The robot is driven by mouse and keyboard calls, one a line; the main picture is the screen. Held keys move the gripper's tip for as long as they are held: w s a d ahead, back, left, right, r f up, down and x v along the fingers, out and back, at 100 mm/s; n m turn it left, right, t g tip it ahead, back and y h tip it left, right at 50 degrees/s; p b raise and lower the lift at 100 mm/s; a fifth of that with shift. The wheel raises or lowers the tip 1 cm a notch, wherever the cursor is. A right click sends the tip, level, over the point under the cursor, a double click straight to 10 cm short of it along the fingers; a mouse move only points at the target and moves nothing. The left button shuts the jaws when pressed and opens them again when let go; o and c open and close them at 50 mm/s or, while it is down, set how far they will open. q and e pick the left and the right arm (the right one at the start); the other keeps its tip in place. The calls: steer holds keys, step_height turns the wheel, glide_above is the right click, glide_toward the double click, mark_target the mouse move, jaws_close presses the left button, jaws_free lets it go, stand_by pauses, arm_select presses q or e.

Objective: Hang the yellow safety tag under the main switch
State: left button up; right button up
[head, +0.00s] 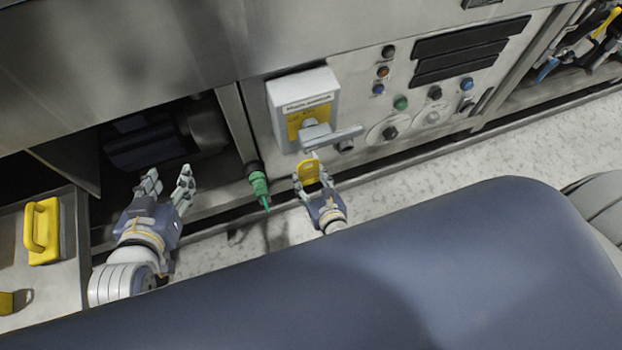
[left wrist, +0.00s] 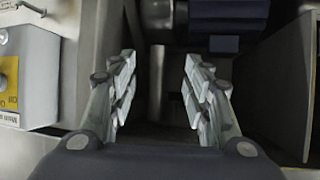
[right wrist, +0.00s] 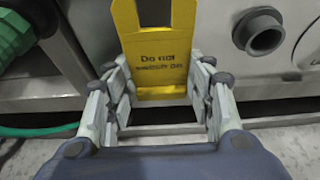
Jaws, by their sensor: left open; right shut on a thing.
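The main switch (head: 290,97) is a grey box with a yellow plate and a grey lever handle (head: 338,137) on the machine's panel. Part of the box shows in the left wrist view (left wrist: 38,65). The yellow safety tag (head: 311,173) is upright just below the handle; I cannot tell whether they touch. In the right wrist view the tag (right wrist: 160,45) reads "Do not switch on", and its top is cut off. My right gripper (head: 314,188) is shut on the tag's lower part. My left gripper (head: 170,183) is open and empty, left of the switch.
A green connector (head: 259,185) hangs between my grippers. Buttons and knobs (head: 400,103) fill the panel right of the switch. A cart (head: 68,215) with a yellow handled block (head: 42,230) stands at the left. A dark open bay (head: 110,195) lies behind my left gripper.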

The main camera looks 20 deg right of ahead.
mark_target(309, 167)
steer(key=shift+r+p, duration=0.4)
steer(key=shift+r, duration=0.1)
steer(key=shift+r+p, duration=1.85)
steer(key=shift+w+f, duration=0.15)
steer(key=shift+w, duration=1.15)
steer(key=shift+w+f+b, duration=0.5)
steer(key=shift+f+b, duration=0.05)
steer(key=shift+b, duration=0.1)
arm_select(q)
steer(key=s+a+f+g+y, duration=0.1)
steer(key=s+a+f+g, duration=0.1)
steer(key=s, duration=0.4)
steer(key=s+a+f+g+y, duration=0.1)
steer(key=s+a+f+g, duration=0.1)
steer(key=s+f+g, duration=0.3)
steer(key=shift+s+a+f+g, duration=0.3)
steer(key=shift+s+g, duration=0.2)
steer(key=shift+s, duration=0.7)
arm_select(e)
steer(key=shift+w+f, duration=0.1)
steer(key=shift+f, duration=0.05)
